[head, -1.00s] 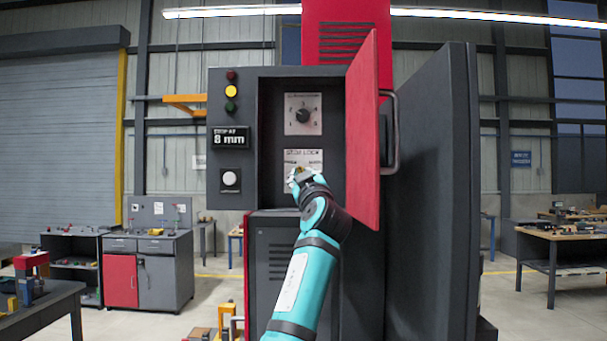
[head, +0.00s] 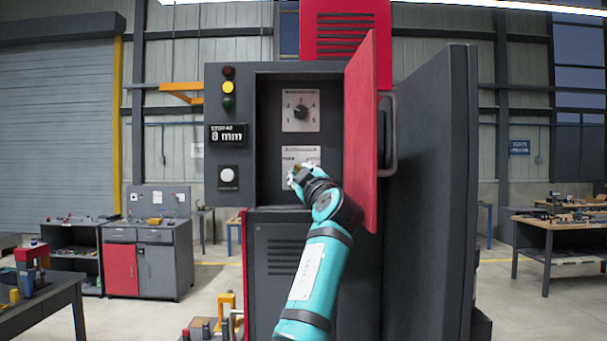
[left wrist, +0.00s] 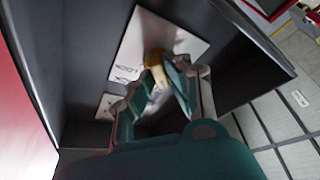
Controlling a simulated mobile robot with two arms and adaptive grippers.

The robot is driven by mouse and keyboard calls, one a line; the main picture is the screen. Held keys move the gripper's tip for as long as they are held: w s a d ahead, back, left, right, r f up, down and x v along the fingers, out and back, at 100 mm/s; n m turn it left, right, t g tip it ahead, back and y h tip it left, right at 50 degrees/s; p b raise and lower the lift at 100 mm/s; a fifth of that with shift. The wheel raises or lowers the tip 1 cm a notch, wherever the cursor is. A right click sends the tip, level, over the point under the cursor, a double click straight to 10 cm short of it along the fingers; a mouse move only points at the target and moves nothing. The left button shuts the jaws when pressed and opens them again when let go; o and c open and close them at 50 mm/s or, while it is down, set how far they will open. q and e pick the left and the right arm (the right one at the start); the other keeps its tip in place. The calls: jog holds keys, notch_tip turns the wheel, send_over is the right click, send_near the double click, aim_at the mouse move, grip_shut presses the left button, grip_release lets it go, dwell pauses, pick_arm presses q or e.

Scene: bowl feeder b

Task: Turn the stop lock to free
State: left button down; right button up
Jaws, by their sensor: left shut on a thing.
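The stop lock has a pale plate (head: 312,153) in the recess of the dark cabinet, under a numbered dial (head: 301,112). In the left wrist view the lock plate (left wrist: 150,32) carries a brass-yellow knob (left wrist: 153,58). My left gripper (head: 297,175) is at the lower left of the plate, and its fingers (left wrist: 168,76) are shut on the knob. The fingers hide much of the knob, so its exact angle cannot be told. My right gripper is not in view.
The open red door (head: 362,130) stands close to the right of my left arm. The recess walls surround the gripper. A display (head: 228,136) reads 8 mm, above a white button (head: 228,175). A workbench (head: 560,222) stands far right.

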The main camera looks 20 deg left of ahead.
pick_arm(q)
jog(key=shift+s+r, duration=0.2)
jog(key=shift+r, duration=0.35)
jog(key=c, duration=1.4)
grip_release()
jog(key=shift+w+f, duration=0.1)
jog(key=shift+o, duration=0.4)
jog(key=shift+w+f, duration=0.1)
jog(key=shift+a+f, duration=0.15)
jog(key=shift+a, duration=0.1)
